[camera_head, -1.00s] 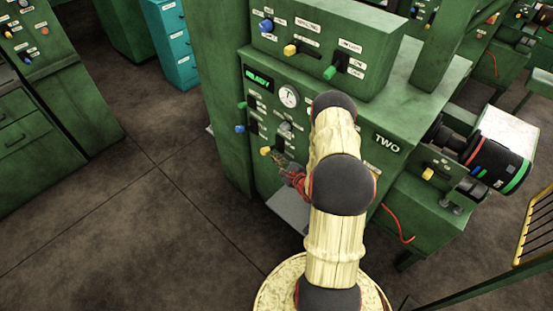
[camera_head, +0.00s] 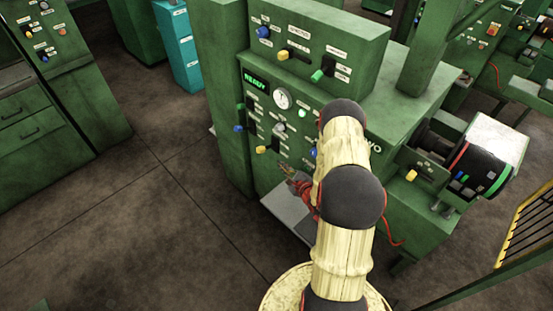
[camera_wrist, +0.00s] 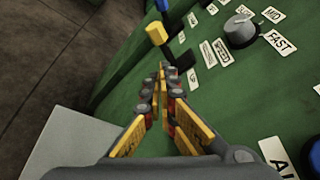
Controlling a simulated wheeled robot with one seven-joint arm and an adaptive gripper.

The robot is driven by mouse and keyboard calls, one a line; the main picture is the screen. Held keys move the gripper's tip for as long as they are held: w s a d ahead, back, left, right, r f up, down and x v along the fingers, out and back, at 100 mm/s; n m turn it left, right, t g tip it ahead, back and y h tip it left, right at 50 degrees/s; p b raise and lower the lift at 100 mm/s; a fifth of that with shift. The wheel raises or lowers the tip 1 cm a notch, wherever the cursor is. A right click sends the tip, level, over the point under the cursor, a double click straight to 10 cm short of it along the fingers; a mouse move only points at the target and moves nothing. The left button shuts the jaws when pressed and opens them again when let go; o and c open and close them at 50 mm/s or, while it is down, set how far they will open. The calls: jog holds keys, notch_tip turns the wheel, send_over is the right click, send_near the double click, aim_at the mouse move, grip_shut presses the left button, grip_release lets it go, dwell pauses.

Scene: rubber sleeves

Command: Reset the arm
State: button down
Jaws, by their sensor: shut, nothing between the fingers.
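My gripper (camera_wrist: 162,82) is shut with nothing between its fingers, in front of the green panel of machine TWO (camera_head: 225,95). In the head view my gripper (camera_head: 290,174) shows small and red beside my sleeved arm, just above a grey shelf (camera_head: 288,212). My arm hides part of the panel. In the wrist view a yellow-knobbed lever (camera_wrist: 156,34) stands just beyond the fingertips, and a grey rotary knob (camera_wrist: 240,30) marked MID and FAST is at the upper right. I cannot tell whether the fingertips touch anything.
The panel carries a lit READY display (camera_head: 255,82), a round gauge (camera_head: 282,98) and several coloured levers. A black roller unit (camera_head: 470,165) juts out at right, near a yellow railing (camera_head: 525,225). The floor (camera_head: 130,220) at left is open.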

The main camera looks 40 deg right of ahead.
dwell(0.3)
jog(key=s+a+f+n+g, duration=0.1)
jog(key=s+f+n+g, duration=0.5)
jog(key=f, duration=0.5)
jog(key=s+r+n+g, duration=0.2)
jog(key=s+n+g, duration=0.35)
jog(key=s, duration=0.25)
jog(key=s+a+r+n+y, duration=0.1)
jog(key=s+a+r+n, duration=0.3)
jog(key=a+r, duration=0.6)
jog(key=s+a+r+n+t+b, duration=0.1)
jog(key=s+a+r+n, duration=0.3)
jog(key=r, duration=1.9)
jog(key=s+a+r+n+t+y, duration=0.1)
jog(key=s+a+r+n, duration=0.2)
jog(key=a+r+n, duration=0.6)
jog(key=a+r, duration=0.7)
jog(key=a, duration=0.1)
jog(key=shift+s+a+r+y+b, duration=0.3)
jog(key=shift+s+r+b, duration=0.1)
